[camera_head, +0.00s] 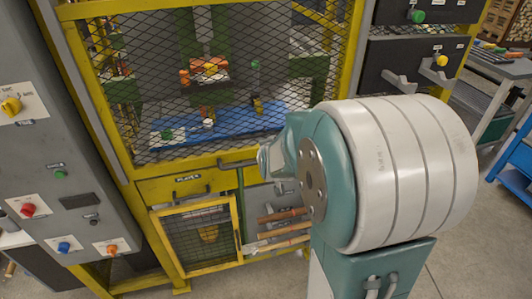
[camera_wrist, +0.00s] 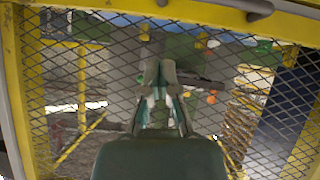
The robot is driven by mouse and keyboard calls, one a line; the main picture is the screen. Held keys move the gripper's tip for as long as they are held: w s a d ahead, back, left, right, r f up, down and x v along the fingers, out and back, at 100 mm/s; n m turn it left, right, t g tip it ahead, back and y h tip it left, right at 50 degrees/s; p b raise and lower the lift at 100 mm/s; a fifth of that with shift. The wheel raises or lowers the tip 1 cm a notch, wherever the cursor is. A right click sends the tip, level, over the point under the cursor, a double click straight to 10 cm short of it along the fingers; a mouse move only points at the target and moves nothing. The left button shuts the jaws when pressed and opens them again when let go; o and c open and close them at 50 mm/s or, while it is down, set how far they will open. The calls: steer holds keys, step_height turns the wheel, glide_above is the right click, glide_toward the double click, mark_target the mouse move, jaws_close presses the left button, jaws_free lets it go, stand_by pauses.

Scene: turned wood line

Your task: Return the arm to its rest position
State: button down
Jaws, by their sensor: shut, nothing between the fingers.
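My gripper (camera_wrist: 160,72) shows in the wrist view with its two fingers together and nothing between them. It points toward a black wire-mesh guard (camera_wrist: 75,75) in a yellow frame; I cannot tell how near the fingertips are to the mesh. In the head view, my bulky white and teal arm fills the right of centre, in front of the yellow-framed mesh machine (camera_head: 130,172). It hides part of the machine's lower right, and the gripper's fingers cannot be made out there.
A grey control panel (camera_head: 30,120) with coloured knobs stands at the left. A small mesh door (camera_head: 207,240) and wooden-handled tools (camera_head: 280,228) sit below the guard. Black drawers (camera_head: 410,65) stand behind my arm. Open floor (camera_head: 470,255) shows at lower right, near a blue stand (camera_head: 515,165).

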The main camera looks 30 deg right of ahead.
steer(key=shift+s+a+r, duration=1)
steer(key=shift+s+a, duration=0.2)
steer(key=shift+s, duration=0.05)
steer(key=s+a+r+n+g+y, duration=0.1)
steer(key=s+a+r+g+y, duration=0.1)
steer(key=s+a, duration=0.6)
steer(key=s+a+r+n+g+y, duration=0.1)
steer(key=s+a+r+g+y, duration=0.1)
steer(key=s+a+r, duration=0.2)
steer(key=s+a, duration=0.3)
steer(key=s, duration=0.5)
steer(key=shift+s+a+g, duration=0.25)
steer(key=shift+a+g, duration=0.1)
steer(key=shift+g, duration=0.05)
steer(key=shift+a, duration=0.25)
steer(key=shift+d, duration=0.1)
